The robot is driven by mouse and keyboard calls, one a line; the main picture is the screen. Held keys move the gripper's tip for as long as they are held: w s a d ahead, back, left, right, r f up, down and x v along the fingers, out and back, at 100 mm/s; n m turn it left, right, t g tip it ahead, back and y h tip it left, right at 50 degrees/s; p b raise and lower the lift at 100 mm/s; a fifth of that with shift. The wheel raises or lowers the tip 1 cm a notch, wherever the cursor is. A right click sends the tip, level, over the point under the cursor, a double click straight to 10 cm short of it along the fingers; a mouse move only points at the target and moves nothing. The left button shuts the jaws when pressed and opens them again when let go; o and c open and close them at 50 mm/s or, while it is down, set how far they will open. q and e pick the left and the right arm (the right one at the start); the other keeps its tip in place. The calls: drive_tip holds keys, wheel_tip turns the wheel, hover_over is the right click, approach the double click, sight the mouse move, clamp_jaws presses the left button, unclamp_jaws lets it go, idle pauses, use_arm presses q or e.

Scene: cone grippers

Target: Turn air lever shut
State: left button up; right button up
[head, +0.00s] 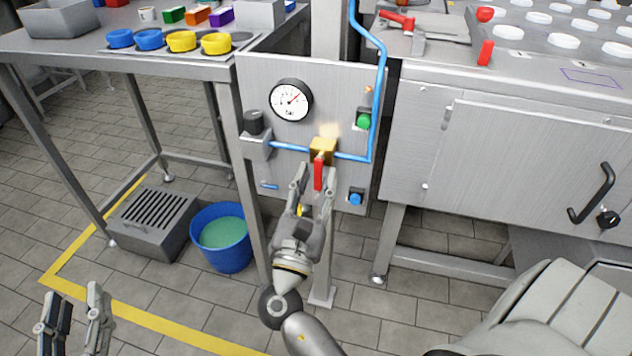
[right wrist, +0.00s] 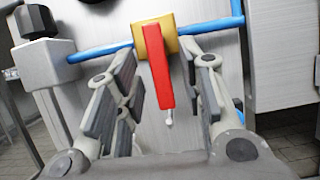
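The air lever is a red handle (head: 318,175) on a brass valve block (head: 323,149) set in the blue air line on the grey panel. The handle hangs straight down from the block, across the line. My right gripper (head: 316,180) is open, its fingers on either side of the handle; in the right wrist view the handle (right wrist: 160,75) stands between the fingers with gaps on both sides. The brass block (right wrist: 157,35) shows there above the fingertips. My left gripper (head: 76,312) is open and empty at the lower left, over the floor.
A pressure gauge (head: 291,100), a black knob (head: 253,122), a green button (head: 364,120) and a blue button (head: 355,197) surround the valve. A blue bucket (head: 222,255) stands on the floor. A steel cabinet (head: 500,160) bounds the right side.

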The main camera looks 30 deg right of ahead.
drive_tip(key=v, duration=0.7)
drive_tip(key=shift+s+a, duration=0.15)
drive_tip(key=shift+f, duration=0.2)
